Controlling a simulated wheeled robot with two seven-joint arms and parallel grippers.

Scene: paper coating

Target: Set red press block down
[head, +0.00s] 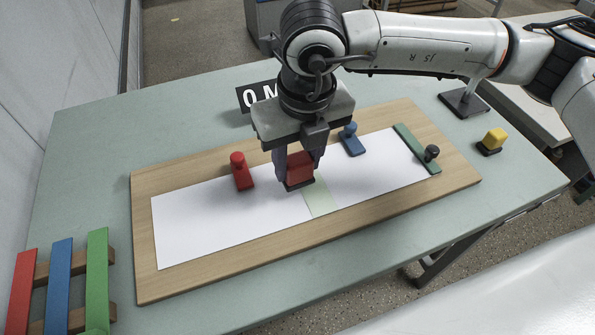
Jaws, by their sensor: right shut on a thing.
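The red press block (300,169) is between the fingers of my right gripper (299,166), low over the middle of the white paper (220,218). The gripper points down and is shut on the block. The block's dark underside is at or just above the paper; I cannot tell whether it touches. A pale green strip (318,199) crosses the paper just right of and below the block. The paper lies on a wooden board (225,257). My left gripper is not in view.
A red-knobbed tool (241,172) stands left of the gripper, a blue-knobbed one (351,140) to its right. A green bar with a dark knob (416,148) lies at the paper's right end. A yellow block (493,140) and a rack of coloured strips (62,285) flank the board. A display (247,96) is partly hidden.

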